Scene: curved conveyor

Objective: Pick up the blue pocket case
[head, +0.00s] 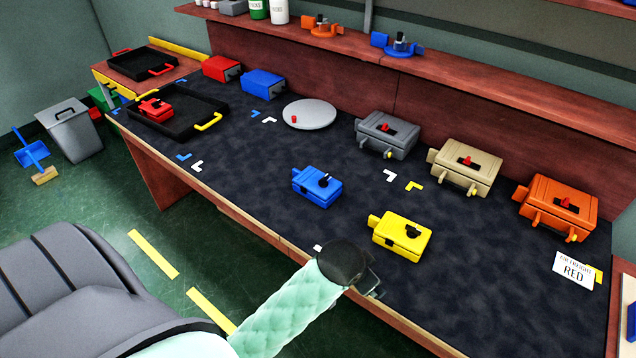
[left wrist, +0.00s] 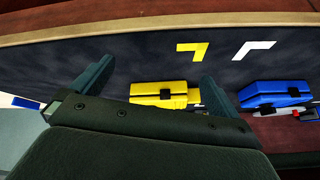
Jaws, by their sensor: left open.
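The blue pocket case (head: 317,187), with a black knob on top, lies on the dark work mat near the middle of the bench. In the left wrist view the blue case (left wrist: 274,95) is at the right, outside my fingers. My left gripper (head: 373,286) is over the bench's front edge, nearer than the blue case and apart from it. In the left wrist view my left gripper (left wrist: 157,74) is open and empty. A yellow case (head: 401,236) lies beyond it, and this yellow case (left wrist: 160,94) appears between the fingers. My right gripper is not in view.
Grey (head: 387,135), tan (head: 465,167) and orange (head: 558,206) cases line the back right. A round grey plate (head: 310,115) and a black tray (head: 180,126) holding a red case (head: 155,109) are to the left. Mat around the blue case is clear.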

